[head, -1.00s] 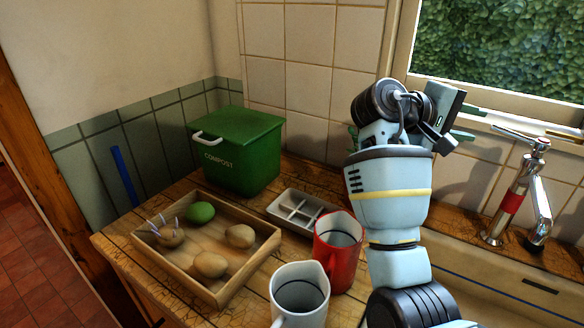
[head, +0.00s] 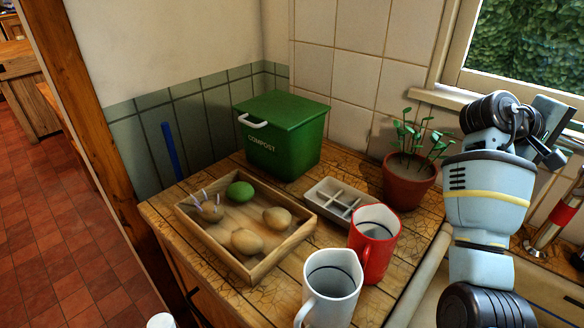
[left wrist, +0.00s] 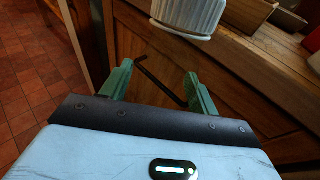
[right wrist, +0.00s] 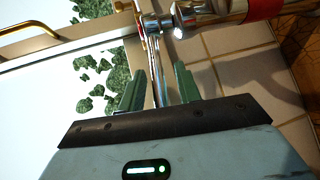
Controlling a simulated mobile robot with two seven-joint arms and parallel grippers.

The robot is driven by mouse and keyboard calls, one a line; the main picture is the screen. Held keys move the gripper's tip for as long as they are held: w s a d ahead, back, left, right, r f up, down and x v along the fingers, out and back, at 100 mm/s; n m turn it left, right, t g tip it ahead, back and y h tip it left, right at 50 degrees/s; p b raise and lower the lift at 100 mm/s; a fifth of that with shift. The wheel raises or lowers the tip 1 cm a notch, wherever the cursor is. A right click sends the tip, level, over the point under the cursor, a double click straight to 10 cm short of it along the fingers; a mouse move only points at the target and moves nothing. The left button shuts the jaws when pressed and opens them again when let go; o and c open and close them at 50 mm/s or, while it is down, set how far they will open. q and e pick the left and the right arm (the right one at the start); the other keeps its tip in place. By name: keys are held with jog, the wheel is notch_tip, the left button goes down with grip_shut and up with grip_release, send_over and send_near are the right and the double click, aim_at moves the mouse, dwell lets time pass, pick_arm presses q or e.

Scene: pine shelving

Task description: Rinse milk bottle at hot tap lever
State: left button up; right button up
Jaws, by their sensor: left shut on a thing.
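My left gripper (left wrist: 158,85) shows in the left wrist view, its green fingers apart with a gap between them. A white ribbed thing (left wrist: 188,12), seemingly the milk bottle, shows just past the fingertips; the grip itself is not clear. A white top (head: 160,321), perhaps the same bottle, peeks in at the head view's bottom edge. The chrome tap with a red band (head: 566,210) is at the right of the head view. In the right wrist view, my right gripper (right wrist: 158,82) is open, with the chrome lever (right wrist: 155,62) running between its fingers, apparently not clamped.
The wooden counter holds a green compost bin (head: 286,137), a wooden tray (head: 262,266) with several roundish items, a divided white dish (head: 333,201), a potted plant (head: 408,187), a red mug (head: 376,245) and a white jug (head: 331,292). Open floor (head: 60,230) lies left.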

jog(key=shift+d+f, duration=0.1)
jog(key=shift+d, duration=0.2)
grip_shut()
pick_arm(q)
jog(key=shift+r, duration=0.1)
